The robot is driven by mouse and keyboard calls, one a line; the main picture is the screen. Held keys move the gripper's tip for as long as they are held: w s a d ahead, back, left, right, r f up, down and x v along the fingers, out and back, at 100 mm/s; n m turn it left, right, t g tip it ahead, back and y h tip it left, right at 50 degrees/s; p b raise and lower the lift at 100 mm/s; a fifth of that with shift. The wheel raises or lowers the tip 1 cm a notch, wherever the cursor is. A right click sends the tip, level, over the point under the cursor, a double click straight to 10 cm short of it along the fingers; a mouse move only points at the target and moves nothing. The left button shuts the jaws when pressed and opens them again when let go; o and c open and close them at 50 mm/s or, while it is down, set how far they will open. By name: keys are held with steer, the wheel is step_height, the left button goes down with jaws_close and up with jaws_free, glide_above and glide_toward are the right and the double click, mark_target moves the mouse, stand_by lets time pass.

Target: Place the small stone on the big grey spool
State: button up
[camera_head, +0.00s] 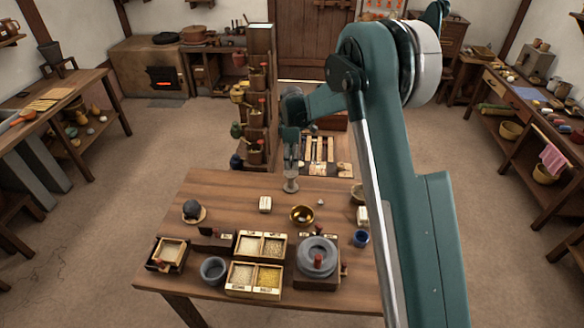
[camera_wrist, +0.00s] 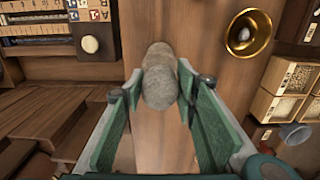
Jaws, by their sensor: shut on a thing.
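My gripper (camera_head: 291,162) points down over the back of the wooden table. In the wrist view, its green fingers (camera_wrist: 161,78) are shut on the small stone (camera_wrist: 160,91), a rounded, speckled grey lump.
Grain boxes (camera_head: 255,279), a grey cup (camera_head: 213,268) and a round quern (camera_head: 317,257) fill the table's front. A tall shelf (camera_head: 260,100) rises behind the table.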

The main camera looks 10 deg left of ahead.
steer(key=shift+f, duration=0.1)
steer(key=shift+f, duration=1.75)
steer(key=shift+f, duration=0.15)
steer(key=o, duration=1)
step_height(320, 180, up, 12)
steer(key=shift+r, duration=0.15)
